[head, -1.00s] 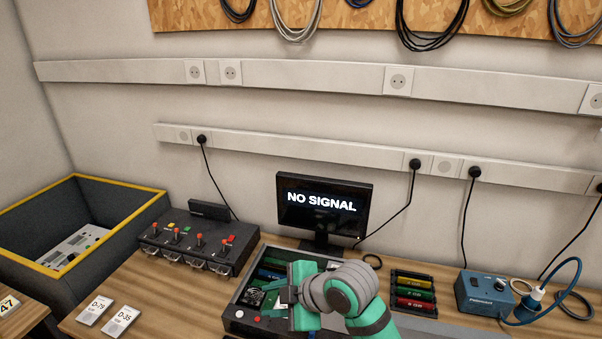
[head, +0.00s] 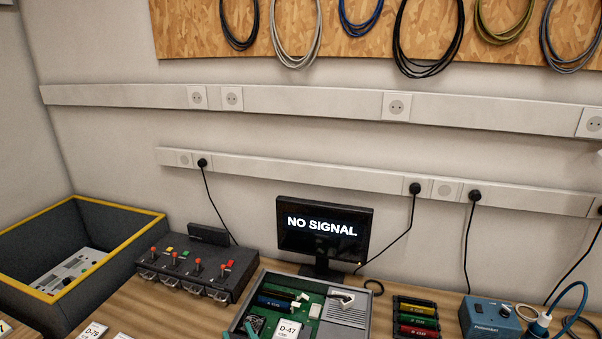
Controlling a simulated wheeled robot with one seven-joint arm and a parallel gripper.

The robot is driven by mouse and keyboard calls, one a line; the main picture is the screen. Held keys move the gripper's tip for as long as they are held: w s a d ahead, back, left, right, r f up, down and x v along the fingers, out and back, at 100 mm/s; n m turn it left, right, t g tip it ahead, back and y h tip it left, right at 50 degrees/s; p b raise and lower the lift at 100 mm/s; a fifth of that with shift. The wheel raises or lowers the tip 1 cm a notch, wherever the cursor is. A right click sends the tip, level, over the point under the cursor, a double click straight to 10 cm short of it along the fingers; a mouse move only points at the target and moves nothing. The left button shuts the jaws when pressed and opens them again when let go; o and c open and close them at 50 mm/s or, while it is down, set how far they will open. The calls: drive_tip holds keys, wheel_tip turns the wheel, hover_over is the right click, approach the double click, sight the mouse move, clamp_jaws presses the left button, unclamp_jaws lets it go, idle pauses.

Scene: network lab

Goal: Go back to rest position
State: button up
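My arm and gripper do not show in the head view now. The open grey case (head: 357,317) with a green circuit board (head: 315,292) lies on the wooden bench below the monitor. A blue module (head: 275,303), white connectors and a D-47 label card (head: 289,331) show in it. The monitor (head: 324,232) reads "NO SIGNAL".
A black switch box (head: 197,268) with red levers stands left of the case. A yellow-rimmed bin (head: 90,250) holds a grey device. A rack of coloured modules (head: 416,318) and a blue power box (head: 490,318) stand right. Cables hang on the wall board (head: 340,30).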

drive_tip(key=s+d+f+m+h, duration=0.3)
drive_tip(key=s+f+m+h, duration=0.1)
drive_tip(key=s+f, duration=0.4)
drive_tip(key=s+d+f+m+h, duration=0.3)
drive_tip(key=s+d+f, duration=0.15)
drive_tip(key=s, duration=0.45)
drive_tip(key=s+d, duration=0.3)
drive_tip(key=s, duration=0.6)
drive_tip(key=s+d+n+h, duration=0.1)
drive_tip(key=s+d, duration=0.2)
drive_tip(key=s, duration=0.7)
drive_tip(key=shift+s+d+n, duration=0.15)
drive_tip(key=shift+s+n, duration=0.05)
drive_tip(key=shift+n, duration=0.1)
drive_tip(key=shift+f, duration=0.1)
